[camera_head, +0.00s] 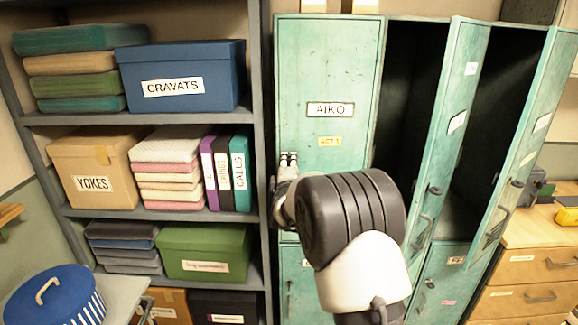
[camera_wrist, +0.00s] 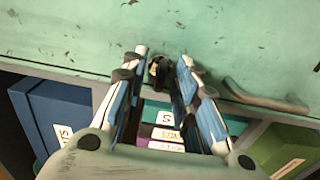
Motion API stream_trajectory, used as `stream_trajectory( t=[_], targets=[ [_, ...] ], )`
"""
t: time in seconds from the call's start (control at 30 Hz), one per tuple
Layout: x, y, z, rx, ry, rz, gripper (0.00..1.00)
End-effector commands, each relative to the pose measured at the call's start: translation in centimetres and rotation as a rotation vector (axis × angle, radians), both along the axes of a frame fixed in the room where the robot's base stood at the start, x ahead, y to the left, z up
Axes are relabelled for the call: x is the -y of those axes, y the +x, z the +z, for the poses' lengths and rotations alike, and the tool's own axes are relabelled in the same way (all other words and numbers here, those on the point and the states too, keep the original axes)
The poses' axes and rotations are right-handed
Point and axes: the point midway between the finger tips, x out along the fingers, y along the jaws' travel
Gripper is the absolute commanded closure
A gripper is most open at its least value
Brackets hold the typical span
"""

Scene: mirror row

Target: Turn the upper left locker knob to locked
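The upper left locker door (camera_head: 330,75) is green, shut and labelled AIKO. Its dark knob (camera_wrist: 160,70) shows in the wrist view near the door's edge; in the head view my gripper and arm hide it. My gripper (camera_head: 288,160) is at the left edge of this door. In the wrist view my gripper (camera_wrist: 163,58) has its two blue-padded fingers apart, one on each side of the knob. A narrow gap seems to show beside the knob. I cannot tell which way the knob is set.
A curved door handle (camera_wrist: 265,98) lies beside the knob. Two locker doors (camera_head: 448,130) to the right stand open. A grey shelf (camera_head: 165,117) with boxes and books stands close on the left. A wooden drawer unit (camera_head: 540,235) is at the right.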

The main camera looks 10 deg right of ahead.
Motion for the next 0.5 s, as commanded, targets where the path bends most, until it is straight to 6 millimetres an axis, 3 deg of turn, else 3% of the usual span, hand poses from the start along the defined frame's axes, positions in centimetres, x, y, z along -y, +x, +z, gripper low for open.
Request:
stream_trajectory(
  t=[0.07,0.5],
  targets=[
    [0.00,-0.02,-0.01,0.000,0.000,0.000,0.72],
    [-0.01,-0.04,-0.01,0.000,0.000,0.000,1.00]
  ],
)
